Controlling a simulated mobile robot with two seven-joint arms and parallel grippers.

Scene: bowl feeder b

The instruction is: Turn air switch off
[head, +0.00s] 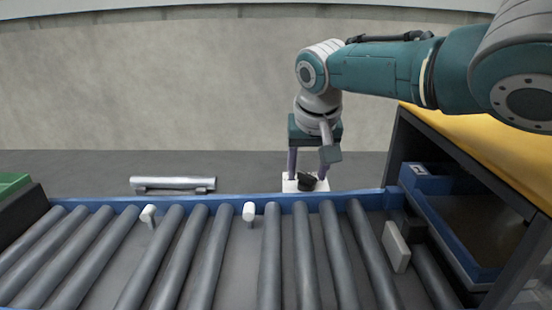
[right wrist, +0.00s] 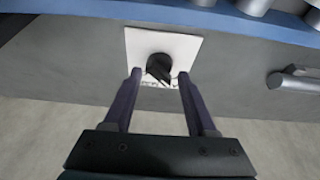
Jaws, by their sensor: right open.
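The air switch is a black rotary knob (head: 307,182) on a white square plate (head: 290,186), just beyond the blue rail of the conveyor in the head view. In the right wrist view the knob (right wrist: 159,67) sits in the middle of the plate (right wrist: 188,46), with small lettering below it. My right gripper (head: 307,177) reaches down to the knob from above. In the right wrist view my right gripper (right wrist: 160,74) is open, with one fingertip on each side of the knob's near end. I cannot tell whether either finger touches it. My left gripper is not in view.
A conveyor with grey rollers (head: 195,250) and a blue rail (head: 230,205) fills the front. A metal bar handle (head: 172,184) lies left of the switch. A blue tray (head: 440,182) stands at the right under a yellow top (head: 490,150).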

